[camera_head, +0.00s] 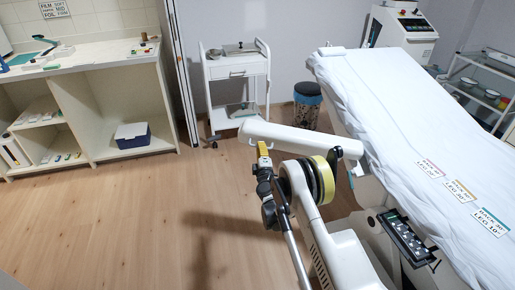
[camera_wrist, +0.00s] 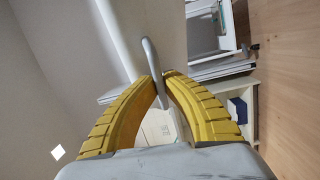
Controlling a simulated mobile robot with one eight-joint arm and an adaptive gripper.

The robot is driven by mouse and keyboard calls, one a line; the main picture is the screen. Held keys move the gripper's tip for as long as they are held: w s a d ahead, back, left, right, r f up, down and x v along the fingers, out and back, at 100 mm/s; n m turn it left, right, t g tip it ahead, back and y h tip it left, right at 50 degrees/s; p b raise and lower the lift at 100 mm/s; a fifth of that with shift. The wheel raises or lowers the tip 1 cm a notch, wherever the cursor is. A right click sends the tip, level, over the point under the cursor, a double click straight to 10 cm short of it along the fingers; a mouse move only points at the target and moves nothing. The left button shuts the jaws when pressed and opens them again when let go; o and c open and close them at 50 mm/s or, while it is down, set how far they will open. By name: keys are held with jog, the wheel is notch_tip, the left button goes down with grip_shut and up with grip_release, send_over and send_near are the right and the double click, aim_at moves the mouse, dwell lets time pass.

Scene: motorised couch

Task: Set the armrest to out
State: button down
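The armrest (camera_head: 300,139) is a long white padded bar. In the head view it sticks out to the left from the couch (camera_head: 385,95), across the gap towards the trolley. It also shows in the wrist view (camera_wrist: 115,25) as a pale bar at the top. A thin grey metal handle (camera_wrist: 149,52) hangs from it. My gripper (camera_wrist: 162,76) has curved yellow fingers, nearly together, with the handle between their tips; they look shut on it. In the head view my gripper (camera_head: 263,148) is just under the armrest's outer half. The armrest's couch-side mount is partly hidden by my arm.
A control panel (camera_head: 407,238) hangs at the couch's near side, with setting labels (camera_head: 459,190) on the sheet. A white trolley (camera_head: 237,72) and a bin (camera_head: 307,102) stand behind the armrest. A counter (camera_head: 85,60) is at left. The floor (camera_head: 110,220) at left is clear.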

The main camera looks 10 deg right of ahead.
jog(key=c, duration=1.5)
grip_release()
jog(key=shift+a, duration=0.1)
jog(key=shift+s, duration=0.1)
jog(key=s, duration=0.7)
jog(key=shift+f, duration=0.2)
